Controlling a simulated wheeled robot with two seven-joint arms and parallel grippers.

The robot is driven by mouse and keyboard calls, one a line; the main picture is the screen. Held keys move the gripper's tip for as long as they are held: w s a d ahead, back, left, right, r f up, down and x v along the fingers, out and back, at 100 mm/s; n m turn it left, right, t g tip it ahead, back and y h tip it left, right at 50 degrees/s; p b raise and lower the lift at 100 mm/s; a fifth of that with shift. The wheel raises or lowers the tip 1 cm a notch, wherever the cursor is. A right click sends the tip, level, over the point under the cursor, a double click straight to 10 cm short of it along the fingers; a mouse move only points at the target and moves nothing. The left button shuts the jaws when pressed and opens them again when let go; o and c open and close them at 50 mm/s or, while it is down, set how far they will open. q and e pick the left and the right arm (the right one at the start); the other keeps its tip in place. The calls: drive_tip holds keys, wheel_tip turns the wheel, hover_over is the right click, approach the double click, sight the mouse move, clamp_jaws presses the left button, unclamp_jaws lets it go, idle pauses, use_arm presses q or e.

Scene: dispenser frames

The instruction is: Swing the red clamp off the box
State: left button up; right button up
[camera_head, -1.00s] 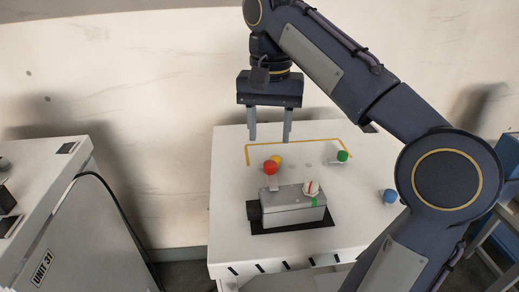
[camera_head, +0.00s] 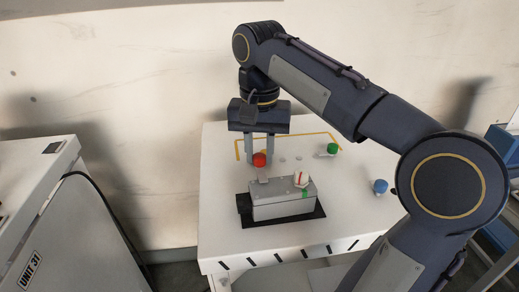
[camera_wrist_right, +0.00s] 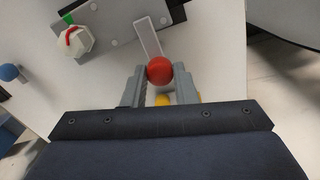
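The red clamp has a round red knob (camera_head: 259,160) on a grey bar that reaches over the left end of the grey box (camera_head: 283,210). The bar (camera_wrist_right: 148,38) also shows in the right wrist view, running from the knob onto the box. My right gripper (camera_head: 259,163) points down behind the box, with one finger on each side of the red knob. In the right wrist view the fingers (camera_wrist_right: 160,72) appear to touch the knob on both sides. The box has a white knob with a red stripe (camera_head: 301,179) on top. My left gripper is not in view.
The box sits on a dark mat on a white table (camera_head: 225,250). A green knob (camera_head: 332,149) and a blue knob (camera_head: 380,186) stand to the right. A white cabinet (camera_head: 60,215) stands at left.

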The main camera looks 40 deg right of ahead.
drive_tip(key=c, duration=0.4)
drive_tip(key=n+p, duration=0.2)
drive_tip(key=n, duration=0.1)
drive_tip(key=shift+r+n, duration=0.15)
drive_tip(key=shift+n, duration=0.15)
drive_tip(key=n+p, duration=0.2)
drive_tip(key=n, duration=0.3)
drive_tip(key=n+p, duration=0.1)
drive_tip(key=n, duration=0.8)
drive_tip(key=shift+n, duration=0.3)
